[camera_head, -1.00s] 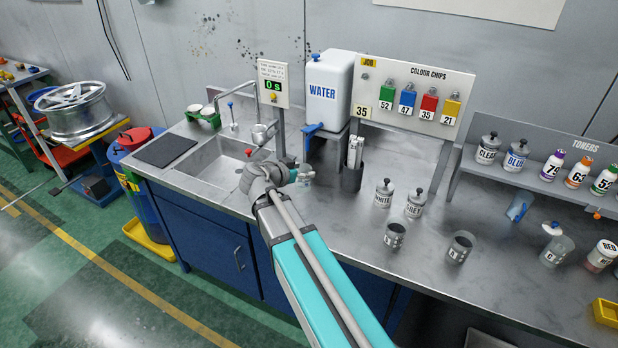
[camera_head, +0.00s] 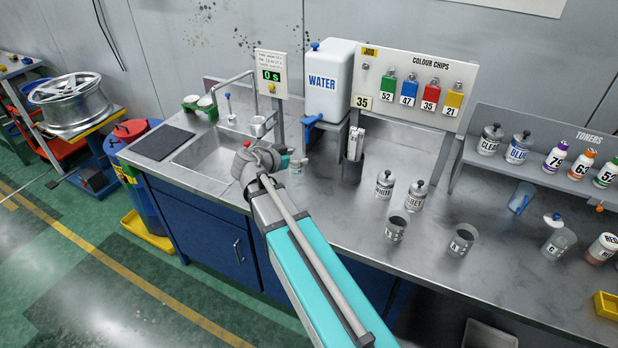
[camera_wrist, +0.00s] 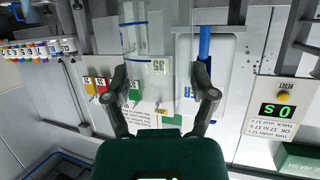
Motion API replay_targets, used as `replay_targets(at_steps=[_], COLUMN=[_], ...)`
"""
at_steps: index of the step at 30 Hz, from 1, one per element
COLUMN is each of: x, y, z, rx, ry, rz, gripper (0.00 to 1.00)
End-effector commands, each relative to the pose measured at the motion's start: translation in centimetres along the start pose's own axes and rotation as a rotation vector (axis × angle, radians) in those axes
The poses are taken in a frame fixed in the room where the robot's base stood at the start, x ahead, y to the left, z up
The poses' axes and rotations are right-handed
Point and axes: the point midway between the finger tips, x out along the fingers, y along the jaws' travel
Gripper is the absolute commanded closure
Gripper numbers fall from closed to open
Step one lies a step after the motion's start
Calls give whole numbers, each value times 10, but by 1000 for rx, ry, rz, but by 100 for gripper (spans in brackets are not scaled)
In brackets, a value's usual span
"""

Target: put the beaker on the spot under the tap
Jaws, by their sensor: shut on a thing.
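My gripper (camera_head: 288,162) is over the bench, just right of the sink, at the end of my teal and grey arm. It is shut on a clear beaker (camera_head: 297,168), which shows partly past the fingers. In the wrist view the see-through beaker (camera_wrist: 146,50) sits between the two dark fingers. The blue tap (camera_head: 311,121) is on the front of the white WATER container (camera_head: 330,80), above and slightly right of the beaker. The tap also shows in the wrist view (camera_wrist: 204,45). I cannot make out the spot under it, nor whether the beaker touches the bench.
The sink (camera_head: 209,151) with its faucet is to the left. A timer panel (camera_head: 271,78) reads 0 s. A dark holder (camera_head: 354,171), the WHITE jar (camera_head: 385,185) and the GREY jar (camera_head: 416,196) stand to the right, with two dark cups in front of the jars.

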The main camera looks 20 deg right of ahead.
Motion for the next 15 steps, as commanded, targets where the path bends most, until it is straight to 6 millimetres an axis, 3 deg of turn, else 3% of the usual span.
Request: replay_targets(at_steps=[9,15], x=[-13,-18], y=[-32,-37], z=[3,4], rx=[26,34], ry=[1,3], rz=[61,82], gripper=[59,59])
